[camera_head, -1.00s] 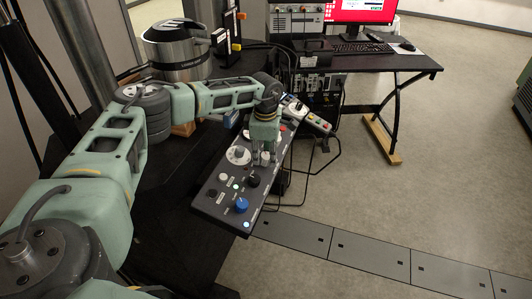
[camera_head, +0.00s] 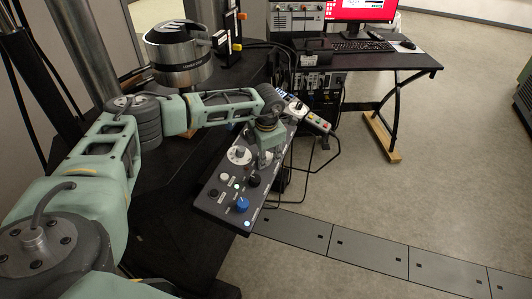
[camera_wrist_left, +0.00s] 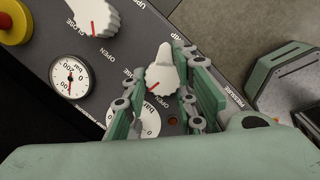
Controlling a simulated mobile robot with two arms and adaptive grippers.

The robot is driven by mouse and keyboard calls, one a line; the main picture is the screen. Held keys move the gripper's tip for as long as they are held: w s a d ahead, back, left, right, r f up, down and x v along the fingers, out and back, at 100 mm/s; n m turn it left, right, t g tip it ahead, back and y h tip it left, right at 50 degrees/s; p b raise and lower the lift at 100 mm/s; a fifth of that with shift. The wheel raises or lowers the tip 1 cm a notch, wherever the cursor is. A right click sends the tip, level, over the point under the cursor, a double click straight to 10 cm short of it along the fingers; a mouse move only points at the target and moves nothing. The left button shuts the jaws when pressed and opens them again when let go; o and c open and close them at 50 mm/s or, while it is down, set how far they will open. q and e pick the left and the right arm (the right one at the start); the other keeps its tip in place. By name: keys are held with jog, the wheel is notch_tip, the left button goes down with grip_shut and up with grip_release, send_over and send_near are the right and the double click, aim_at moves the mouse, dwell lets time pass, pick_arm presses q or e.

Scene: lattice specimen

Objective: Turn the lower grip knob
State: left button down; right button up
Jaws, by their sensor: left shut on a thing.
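The control panel (camera_head: 214,205) slants across the middle of the head view. My left gripper (camera_head: 266,157) is at its far half, fingers pointing down onto it. In the left wrist view my left gripper (camera_wrist_left: 162,74) has one finger on each side of a white pointer knob (camera_wrist_left: 163,72) and is shut on it. This appears to be the lower grip knob; its label is partly hidden by the fingers. A similar white knob (camera_wrist_left: 95,16), with OPEN and CLOSE marks, is further up the panel. In the head view the gripper mostly hides the held knob. My right gripper is not in view.
The panel also bears a blue knob (camera_head: 241,205), a black knob (camera_head: 254,181) and a round gauge (camera_wrist_left: 72,76). A red button on yellow (camera_wrist_left: 15,22) is at the wrist view's corner. A handheld pendant (camera_head: 316,121) lies beyond the panel. Open floor lies right.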

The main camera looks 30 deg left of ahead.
pick_arm(q)
jog(key=shift+w+a+r+n, duration=0.1)
jog(key=shift+w+r+n, duration=0.05)
jog(key=shift+n, duration=0.35)
jog(key=shift+w+a+r+n, duration=0.1)
jog(key=shift+r+n, duration=0.05)
jog(key=shift+n, duration=0.35)
jog(key=n+y+b, duration=0.1)
jog(key=n, duration=0.1)
jog(key=shift+s+f+n+t, duration=0.1)
jog(key=shift+n+t, duration=0.2)
jog(key=n+y+b, duration=0.1)
jog(key=n, duration=0.2)
jog(key=shift+s+b, duration=0.1)
jog(key=shift+b, duration=0.3)
jog(key=shift+n+b, duration=0.55)
jog(key=shift+n, duration=0.75)
jog(key=shift+s+y, duration=0.1)
jog(key=shift+y, duration=0.3)
jog(key=c, duration=1.6)
grip_release()
jog(key=shift+s, duration=0.15)
jog(key=shift+d+f, duration=0.1)
jog(key=shift+d, duration=0.05)
